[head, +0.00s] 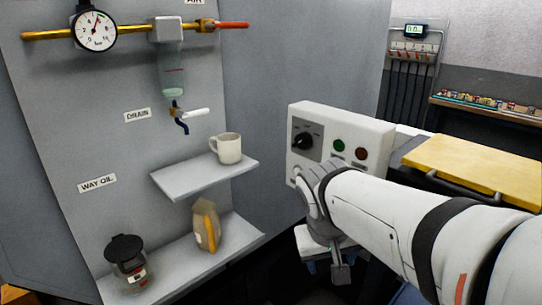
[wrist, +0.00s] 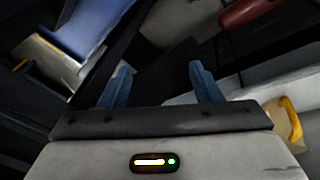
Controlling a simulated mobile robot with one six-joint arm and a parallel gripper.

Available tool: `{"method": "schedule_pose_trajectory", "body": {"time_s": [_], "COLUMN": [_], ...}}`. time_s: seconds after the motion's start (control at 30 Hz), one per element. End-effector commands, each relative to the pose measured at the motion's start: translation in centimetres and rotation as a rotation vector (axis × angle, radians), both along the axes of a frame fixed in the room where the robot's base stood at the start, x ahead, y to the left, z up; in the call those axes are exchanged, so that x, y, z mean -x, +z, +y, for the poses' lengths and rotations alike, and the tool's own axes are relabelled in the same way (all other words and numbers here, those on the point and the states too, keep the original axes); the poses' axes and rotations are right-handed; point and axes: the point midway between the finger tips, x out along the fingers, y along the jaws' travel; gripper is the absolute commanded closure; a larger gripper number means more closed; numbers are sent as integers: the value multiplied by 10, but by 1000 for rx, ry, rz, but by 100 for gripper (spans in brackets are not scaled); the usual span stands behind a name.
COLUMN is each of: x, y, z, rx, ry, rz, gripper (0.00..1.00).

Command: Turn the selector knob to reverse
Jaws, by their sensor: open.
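The black selector knob (head: 302,140) sits on a grey plate at the left of a white control box (head: 338,112) in the head view. Its plate markings are too small to read. A green button (head: 339,146) and a red button (head: 361,153) are to its right. In the head view my arm reaches in from the right, and its wrist is just below the knob; the fingers there are hard to make out. In the wrist view my gripper (wrist: 160,82) has two blue fingers apart with nothing between them. The knob does not show in the wrist view.
A shelf (head: 190,183) with a white mug (head: 228,148) is left of the box. A lower shelf (head: 235,240) holds a yellowish pouch (head: 206,226) and a dark-lidded jar (head: 127,264). A yellow-topped surface (head: 480,168) is at the right. A drain valve (head: 195,113) hangs above the mug.

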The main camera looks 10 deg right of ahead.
Motion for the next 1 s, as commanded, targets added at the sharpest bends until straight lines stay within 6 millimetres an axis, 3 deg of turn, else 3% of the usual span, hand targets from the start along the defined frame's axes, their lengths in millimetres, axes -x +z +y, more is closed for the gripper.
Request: {"method": "schedule_pose_trajectory", "body": {"time_s": [0.03, 0.17, 0.3, 0.43, 0.57, 0.73, 0.87, 1.0], "x": [-22, -77, -132, -171, -191, -197, -198, -207], "y": [-16, -2, 27, 61, 93, 122, 132, 134], "z": [-2, -6, 6, 31, 60, 87, 91, 77], "rx": [73, 274, 457, 567, 610, 609, 605, 606], "ry": [-14, -106, -233, -364, -480, -573, -602, -606], "rz": [-22, -143, -369, -642, -906, -1135, -1201, -1207], "gripper": [42, 42, 42, 42, 42, 42, 42, 42]}}
